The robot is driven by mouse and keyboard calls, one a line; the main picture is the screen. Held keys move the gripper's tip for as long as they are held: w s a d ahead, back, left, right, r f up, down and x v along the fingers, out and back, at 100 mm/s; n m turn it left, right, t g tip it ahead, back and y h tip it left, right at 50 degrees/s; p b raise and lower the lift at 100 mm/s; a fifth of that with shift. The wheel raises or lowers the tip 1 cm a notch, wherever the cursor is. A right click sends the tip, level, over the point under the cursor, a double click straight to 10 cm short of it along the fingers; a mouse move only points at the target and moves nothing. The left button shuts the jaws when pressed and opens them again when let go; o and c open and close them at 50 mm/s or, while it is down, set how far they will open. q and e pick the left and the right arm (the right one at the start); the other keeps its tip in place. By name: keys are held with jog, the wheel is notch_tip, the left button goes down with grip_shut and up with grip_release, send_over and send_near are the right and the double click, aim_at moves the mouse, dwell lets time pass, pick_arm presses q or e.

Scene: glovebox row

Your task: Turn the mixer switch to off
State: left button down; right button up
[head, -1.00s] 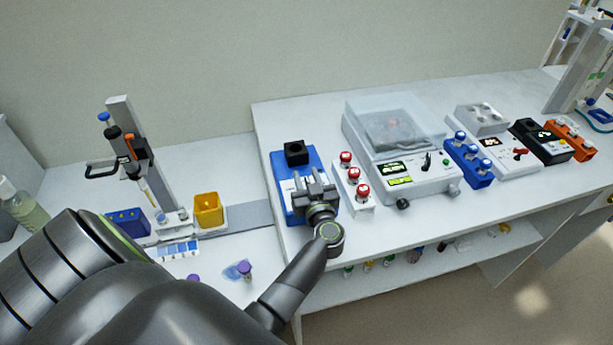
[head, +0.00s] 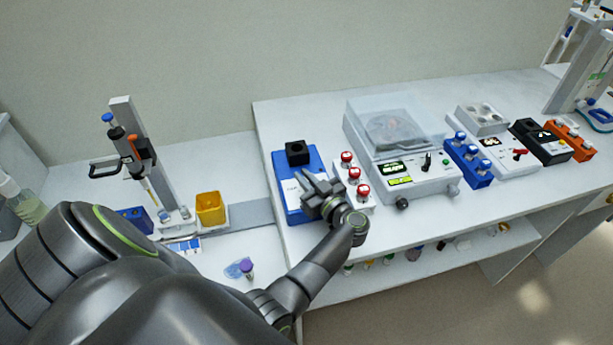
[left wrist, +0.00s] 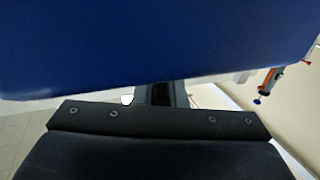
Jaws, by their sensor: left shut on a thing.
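The mixer (head: 286,163) is a blue box with a white front panel and a black cup on top, at the left end of the raised bench. It also fills the top of the left wrist view as a dark blue wall (left wrist: 160,45). My left gripper (head: 313,185) is at the mixer's front panel, turned askew and shut on the mixer switch. The switch itself is hidden behind the fingers, so its setting cannot be read. My right gripper is in neither view.
A white block with red-capped vials (head: 355,188) stands close to the right of my left gripper. A centrifuge (head: 430,183) with a clear lid is further right. A yellow bin (head: 210,208) and a pipette stand (head: 126,115) are on the lower bench at left.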

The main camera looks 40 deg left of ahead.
pick_arm(q)
jog(key=shift+s+n+g+y, duration=0.15)
jog(key=shift+n+g+y, duration=0.15)
jog(key=shift+n+g, duration=0.6)
jog(key=c, duration=1.5)
grip_release()
jog(key=shift+a, duration=0.1)
